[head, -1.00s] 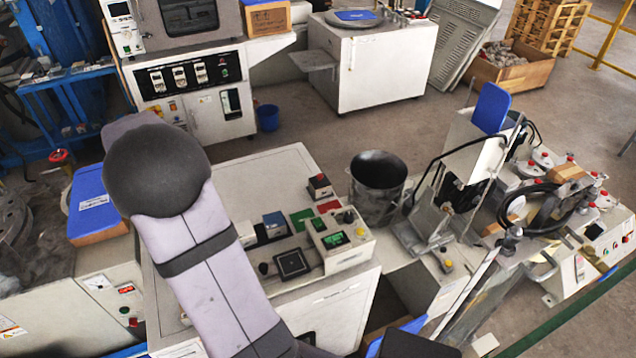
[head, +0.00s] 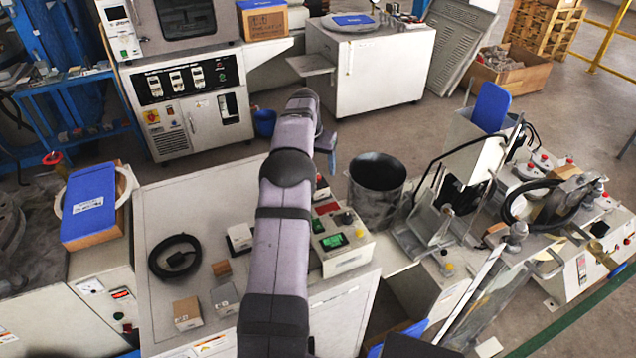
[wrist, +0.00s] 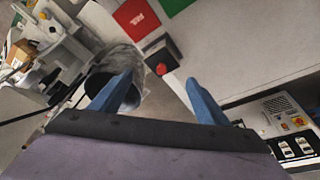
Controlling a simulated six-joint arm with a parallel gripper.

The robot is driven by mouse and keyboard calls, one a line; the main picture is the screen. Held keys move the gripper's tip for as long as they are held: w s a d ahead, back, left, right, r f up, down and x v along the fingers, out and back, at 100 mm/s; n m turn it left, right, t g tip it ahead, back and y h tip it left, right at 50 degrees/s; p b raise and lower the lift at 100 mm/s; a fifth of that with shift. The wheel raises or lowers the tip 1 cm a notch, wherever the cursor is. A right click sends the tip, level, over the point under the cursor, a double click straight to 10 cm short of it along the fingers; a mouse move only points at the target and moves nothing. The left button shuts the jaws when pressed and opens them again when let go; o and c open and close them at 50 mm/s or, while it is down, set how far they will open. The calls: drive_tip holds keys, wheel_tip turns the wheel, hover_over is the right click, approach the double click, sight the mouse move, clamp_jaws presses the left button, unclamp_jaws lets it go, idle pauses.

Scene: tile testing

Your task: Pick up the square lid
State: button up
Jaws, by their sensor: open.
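I cannot make out the square lid with certainty in either current view. A dark square piece, seen earlier on the white bench top (head: 160,215), is now hidden behind my arm in the head view. My gripper (head: 332,158) is beyond the far edge of the bench, left of the dark bucket. In the wrist view, its two blue fingers (wrist: 158,80) are spread apart with nothing between them. Past the fingers are a dark box with a red button (wrist: 161,58) and a red square (wrist: 135,19).
The dark bucket (head: 377,182) stands right of the bench. A control box with a green display (head: 340,242) is at the bench's right. A coiled black cable (head: 176,257) and small boxes (head: 187,312) lie at left.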

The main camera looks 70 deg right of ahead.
drive_tip(key=shift+p+x, duration=1.45)
drive_tip(key=shift+x, duration=2.15)
drive_tip(key=shift+w, duration=0.15)
drive_tip(key=shift+a, duration=0.15)
clamp_jaws()
